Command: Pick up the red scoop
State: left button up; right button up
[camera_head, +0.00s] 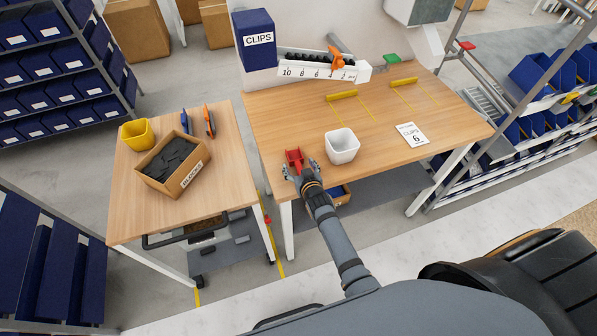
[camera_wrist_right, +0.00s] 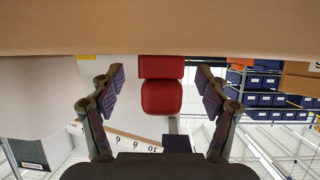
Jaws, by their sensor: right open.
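The red scoop (camera_head: 294,157) lies near the front left edge of the right wooden table (camera_head: 290,120). My right gripper (camera_head: 301,173) is at that edge, right at the scoop. In the right wrist view, which shows the scene upside down, the scoop (camera_wrist_right: 162,90) stands between the two spread fingers of my right gripper (camera_wrist_right: 162,92). There are gaps on both sides of it, and neither finger is seen touching it. Part of the scoop is hidden by the gripper in the head view. My left gripper is not in view.
A white bin (camera_head: 342,147) stands just right of my right gripper. A card reading CLIPS 6 (camera_head: 411,134) lies farther right. A blue CLIPS box (camera_head: 254,40) and a numbered ruler (camera_head: 316,72) are at the back. A left table (camera_head: 130,215) holds a box of blocks (camera_head: 150,180).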

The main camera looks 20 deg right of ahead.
aim_at(299, 164)
jog(key=shift+w+f, duration=0.3)
jog(key=shift+w, duration=0.35)
jog(key=shift+s+r, duration=0.2)
jog(key=c, duration=0.3)
jog(key=shift+f, duration=0.1)
jog(key=c, duration=0.9)
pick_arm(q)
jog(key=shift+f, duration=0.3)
pick_arm(e)
jog(key=shift+c, duration=0.2)
